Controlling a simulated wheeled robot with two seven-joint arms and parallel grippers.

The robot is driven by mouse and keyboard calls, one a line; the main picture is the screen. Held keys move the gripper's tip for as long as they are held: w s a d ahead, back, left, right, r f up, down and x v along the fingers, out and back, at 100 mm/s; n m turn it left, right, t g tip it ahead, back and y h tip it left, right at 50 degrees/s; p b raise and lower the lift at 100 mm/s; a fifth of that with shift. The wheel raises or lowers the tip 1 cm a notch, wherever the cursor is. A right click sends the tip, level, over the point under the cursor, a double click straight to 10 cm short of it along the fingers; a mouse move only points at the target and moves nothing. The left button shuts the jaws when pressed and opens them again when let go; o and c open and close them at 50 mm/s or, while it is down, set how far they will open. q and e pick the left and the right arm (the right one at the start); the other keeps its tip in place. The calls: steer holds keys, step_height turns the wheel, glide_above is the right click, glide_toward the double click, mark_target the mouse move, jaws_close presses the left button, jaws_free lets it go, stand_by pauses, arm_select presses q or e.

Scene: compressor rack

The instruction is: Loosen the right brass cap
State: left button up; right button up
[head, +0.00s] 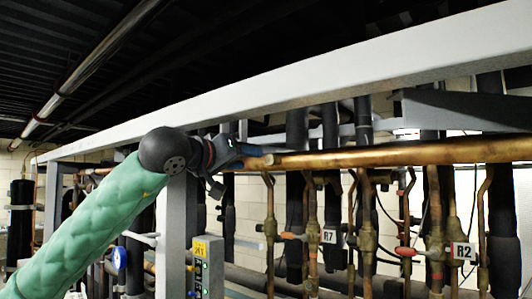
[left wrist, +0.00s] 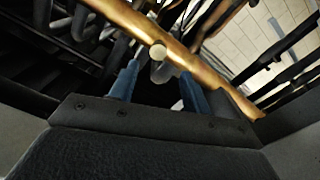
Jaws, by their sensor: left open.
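My left gripper (head: 252,154) reaches in from the left in the head view, close to the left end of the long horizontal copper pipe (head: 390,155). In the left wrist view its two blue fingers (left wrist: 160,75) are apart. A small pale round-ended fitting (left wrist: 158,52) shows between them, in front of the copper pipe (left wrist: 200,65). It may be a brass cap, but I cannot tell which one. No contact between the fingers and this fitting is clear. In the head view the gripper hides that spot. My right gripper is in neither view.
A grey beam (head: 300,85) runs above the pipe, and a grey post (head: 176,225) stands below my left wrist. Vertical pipes with brass valves (head: 367,238) hang below the pipe, near labels R7 (head: 328,237) and R2 (head: 463,251). A control box (head: 207,265) stands beside the post.

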mark_target(269, 161)
arm_select(q)
steer(key=p+x, duration=0.4)
steer(key=x, duration=0.1)
steer(key=shift+w+d+r, duration=0.2)
steer(key=shift+w+d, duration=0.05)
steer(key=shift+d, duration=0.1)
steer(key=shift+p+x, duration=0.6)
steer(key=shift+x, duration=0.25)
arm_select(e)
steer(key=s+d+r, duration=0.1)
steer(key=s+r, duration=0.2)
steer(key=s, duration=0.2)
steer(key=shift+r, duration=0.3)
arm_select(q)
steer(key=shift+f, duration=0.15)
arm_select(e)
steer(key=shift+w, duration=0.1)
